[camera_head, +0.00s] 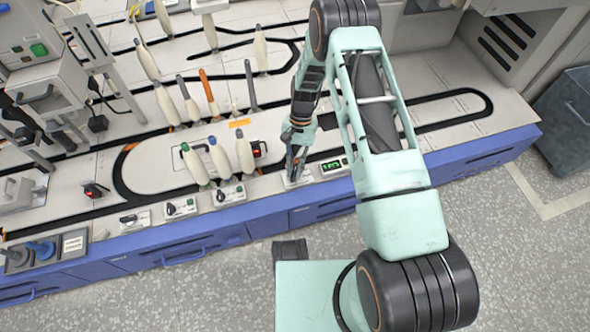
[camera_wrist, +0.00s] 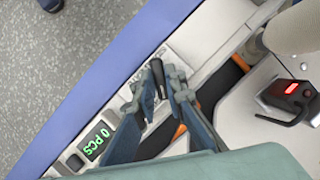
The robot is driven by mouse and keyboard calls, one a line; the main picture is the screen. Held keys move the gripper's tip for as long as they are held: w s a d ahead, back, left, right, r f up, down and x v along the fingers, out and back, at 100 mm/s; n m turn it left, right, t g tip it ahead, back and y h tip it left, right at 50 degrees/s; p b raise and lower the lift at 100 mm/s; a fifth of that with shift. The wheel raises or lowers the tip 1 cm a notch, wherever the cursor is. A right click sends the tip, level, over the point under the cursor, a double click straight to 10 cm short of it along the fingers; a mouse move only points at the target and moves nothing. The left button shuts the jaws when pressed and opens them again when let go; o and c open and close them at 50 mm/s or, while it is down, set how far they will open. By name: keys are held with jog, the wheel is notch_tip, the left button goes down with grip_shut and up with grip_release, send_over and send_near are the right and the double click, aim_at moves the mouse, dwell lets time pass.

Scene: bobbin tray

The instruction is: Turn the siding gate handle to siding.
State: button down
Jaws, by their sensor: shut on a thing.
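A small black handle (camera_wrist: 157,72) shows between my fingertips in the wrist view. It sits on a light plate (camera_head: 297,181) near the bench's front edge, which shows in the head view. My gripper (camera_head: 295,160) reaches down onto this plate, and its fingers (camera_wrist: 160,88) are shut on the handle. In the head view the fingers hide most of the handle. I cannot read a label there or tell which position the handle points to.
A counter with a green display (camera_wrist: 97,140) reading "0 PCS" stands beside the fingers. Similar handle plates (camera_head: 229,195) line the front edge to the left. Bobbins (camera_head: 245,153) stand upright behind them. A small device with a red light (camera_wrist: 290,95) is near. Blue drawers (camera_head: 190,250) front the bench.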

dwell(0.4)
jog(key=c, duration=2)
grip_release()
jog(key=v, duration=1.2)
jog(key=shift+w, duration=0.1)
